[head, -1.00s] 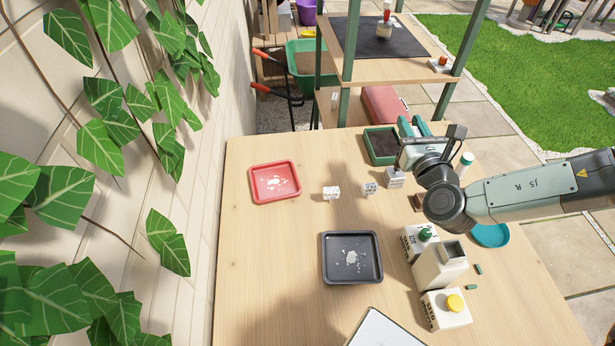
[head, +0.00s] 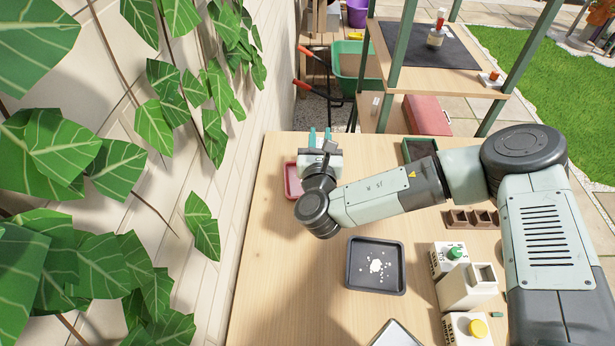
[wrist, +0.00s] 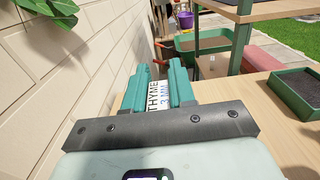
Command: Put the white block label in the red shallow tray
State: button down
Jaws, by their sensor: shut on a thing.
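My gripper (head: 320,136) is above the far-left part of the table, over or just beyond the red shallow tray (head: 290,184). In the wrist view my gripper (wrist: 159,72) is shut on a white block label (wrist: 158,97) printed "THYME 3 MM", held between its green fingers. Only the left edge of the red tray shows; my gripper and wrist hide the rest. The tray is not seen in the wrist view.
A dark tray (head: 350,270) with white grains lies mid-table. White containers (head: 468,286) stand at the right. A green planter (head: 406,150) of soil, also in the wrist view (wrist: 299,94), stands at the back. The plant-covered wall (head: 240,180) runs close along the left.

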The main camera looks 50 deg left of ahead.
notch_tip(320, 180, down, 11)
jog(key=shift+f, duration=0.1)
dwell(0.4)
jog(key=shift+f, duration=0.1)
jog(key=c, duration=0.9)
grip_release()
jog(key=shift+c, duration=0.2)
